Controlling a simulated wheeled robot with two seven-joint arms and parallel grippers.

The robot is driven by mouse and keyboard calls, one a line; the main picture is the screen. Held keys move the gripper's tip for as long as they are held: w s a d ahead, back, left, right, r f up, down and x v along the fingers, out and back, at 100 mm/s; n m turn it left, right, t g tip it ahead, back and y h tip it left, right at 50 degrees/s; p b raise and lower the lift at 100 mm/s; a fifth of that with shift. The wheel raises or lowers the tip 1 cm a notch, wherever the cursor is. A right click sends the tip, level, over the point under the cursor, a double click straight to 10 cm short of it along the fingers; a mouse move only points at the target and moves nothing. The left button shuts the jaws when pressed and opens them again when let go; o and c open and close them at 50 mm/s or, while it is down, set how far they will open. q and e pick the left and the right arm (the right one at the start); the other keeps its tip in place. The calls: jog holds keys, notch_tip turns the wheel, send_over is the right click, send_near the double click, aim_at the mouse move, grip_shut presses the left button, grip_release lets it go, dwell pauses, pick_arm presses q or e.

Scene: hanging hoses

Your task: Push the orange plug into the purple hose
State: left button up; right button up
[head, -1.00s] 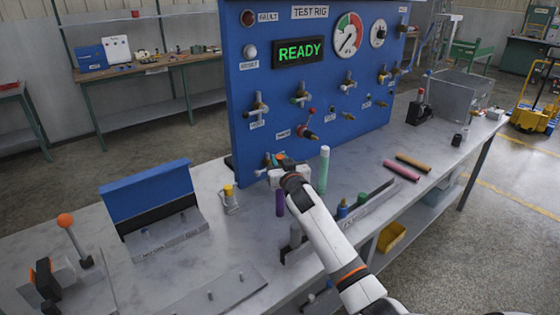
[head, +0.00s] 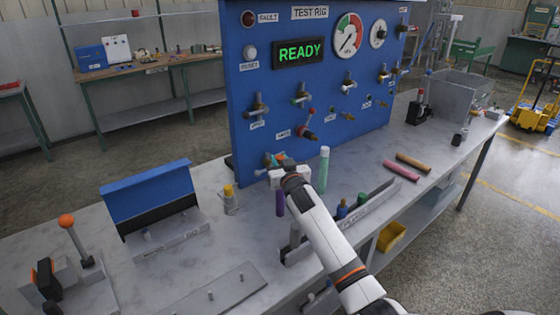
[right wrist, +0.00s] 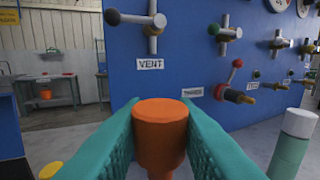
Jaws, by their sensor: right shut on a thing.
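The orange plug (right wrist: 160,130) is upright between the teal fingers of my right gripper (right wrist: 160,145), which is shut on it. In the head view my right gripper (head: 274,162) is in front of the lower edge of the blue panel, and only a speck of orange shows there. The purple hose (head: 280,203) stands upright just below the gripper, partly behind my arm. It is hidden in the right wrist view. Whether the plug's lower end touches the hose cannot be told. My left gripper is not in view.
A pale green-white cylinder (head: 324,168) stands close to the right of the gripper. A yellow-topped bottle (head: 229,200) stands to its left. The blue test rig panel (head: 270,125) with valves rises behind. Pink (head: 401,171) and orange-brown (head: 413,162) rods lie at the right.

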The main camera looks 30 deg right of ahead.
jog(key=shift+f+b, duration=1.4)
jog(key=shift+f, duration=0.6)
jog(key=o, duration=1.1)
jog(key=shift+c, duration=0.2)
jog(key=v, duration=1.2)
jog(key=shift+b, duration=0.4)
jog(key=shift+s, duration=0.1)
